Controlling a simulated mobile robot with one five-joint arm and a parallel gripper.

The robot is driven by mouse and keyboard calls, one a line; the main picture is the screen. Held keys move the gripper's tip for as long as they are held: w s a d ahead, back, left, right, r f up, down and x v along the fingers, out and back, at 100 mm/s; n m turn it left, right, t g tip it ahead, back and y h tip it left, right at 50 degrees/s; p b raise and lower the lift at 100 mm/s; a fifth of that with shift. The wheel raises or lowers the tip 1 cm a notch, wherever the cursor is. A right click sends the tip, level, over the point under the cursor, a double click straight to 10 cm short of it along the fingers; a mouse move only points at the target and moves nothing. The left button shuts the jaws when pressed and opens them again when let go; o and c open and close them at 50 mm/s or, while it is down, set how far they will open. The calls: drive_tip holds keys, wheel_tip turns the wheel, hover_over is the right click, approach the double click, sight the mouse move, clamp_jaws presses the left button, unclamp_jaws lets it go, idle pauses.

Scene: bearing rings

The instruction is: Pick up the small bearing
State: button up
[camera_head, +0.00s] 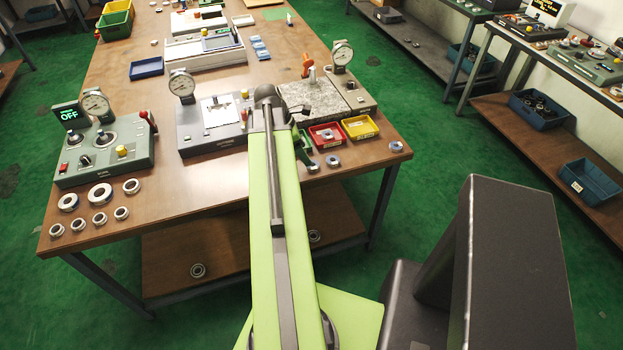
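Several bearing rings lie on the front left of the wooden table. Two are larger: a large bearing (68,202) and another large bearing (100,195). Small bearings lie around them: one at the right (131,186), one in front (99,219), one beside that (121,213) and one near the table edge (57,230). More small rings lie right of my arm, one near the trays (333,160) and one near the right corner (396,147). My gripper (290,128) is at the far end of my green arm over the table; its fingers are mostly hidden.
A green control box with gauge (103,150) stands behind the left bearings. A grey gauge fixture (212,125) and a granite gauge stand (315,103) stand near my arm's end. Red (327,135) and yellow (360,127) trays sit at the right. The table's front middle is clear.

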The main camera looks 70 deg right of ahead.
sight(313, 166)
drive_tip(key=shift+b+x, duration=0.3)
drive_tip(key=shift+x, duration=0.7)
drive_tip(key=b+x, duration=0.4)
drive_tip(key=x, duration=0.1)
drive_tip(key=shift+d+f+b, duration=0.1)
drive_tip(key=shift+d+b, duration=0.05)
drive_tip(key=shift+b, duration=0.25)
clamp_jaws()
drive_tip(key=shift+r+p, duration=0.3)
